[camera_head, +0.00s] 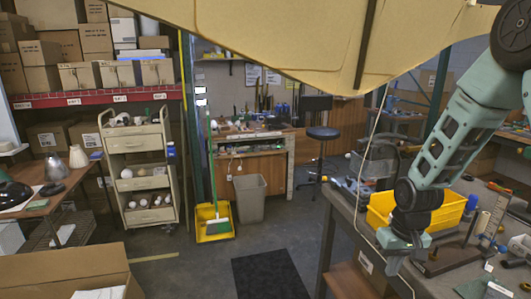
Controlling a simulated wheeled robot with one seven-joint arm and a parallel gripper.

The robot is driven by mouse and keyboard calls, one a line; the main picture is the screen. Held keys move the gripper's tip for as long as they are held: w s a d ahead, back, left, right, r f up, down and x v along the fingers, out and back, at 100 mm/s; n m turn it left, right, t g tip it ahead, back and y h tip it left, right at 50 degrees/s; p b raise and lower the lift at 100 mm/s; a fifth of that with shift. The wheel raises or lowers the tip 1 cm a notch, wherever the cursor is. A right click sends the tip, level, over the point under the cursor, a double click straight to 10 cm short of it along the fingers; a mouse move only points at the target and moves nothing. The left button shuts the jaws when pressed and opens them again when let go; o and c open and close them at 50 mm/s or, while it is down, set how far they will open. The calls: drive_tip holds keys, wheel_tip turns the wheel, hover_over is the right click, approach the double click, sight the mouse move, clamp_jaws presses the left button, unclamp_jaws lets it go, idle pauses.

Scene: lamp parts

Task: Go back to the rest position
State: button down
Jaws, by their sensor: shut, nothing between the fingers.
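My arm comes in from the upper right and reaches down over the near edge of the grey workbench (338,195). My gripper (391,268) is at its lower end, small in the view, with its fingers pointing down. It is shut and empty. It hangs left of a small stand with a dark base (445,260). A yellow bin (440,212) is behind the gripper on the bench. I cannot tell how high the fingertips are above the bench.
A beige cart (140,172) with several bulbs stands at left. An open cardboard box (60,270) is at the lower left. A grey trash bin (250,198) and a blue stool (322,133) stand farther back. A large tan shape covers the top. The middle floor is clear around a dark mat (268,275).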

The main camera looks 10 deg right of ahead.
drive_tip(key=s+a+r+n, duration=0.3)
drive_tip(key=a+r, duration=0.3)
drive_tip(key=a, duration=0.6)
drive_tip(key=s+a+r+n, duration=0.3)
drive_tip(key=s+a+r, duration=0.1)
drive_tip(key=s+a, duration=0.3)
drive_tip(key=s+a+r+n, duration=0.3)
drive_tip(key=s+a, duration=0.4)
drive_tip(key=s, duration=0.3)
drive_tip(key=shift+s+r+n, duration=0.3)
drive_tip(key=shift+s+r, duration=0.05)
drive_tip(key=shift+r, duration=0.2)
drive_tip(key=shift+d, duration=0.1)
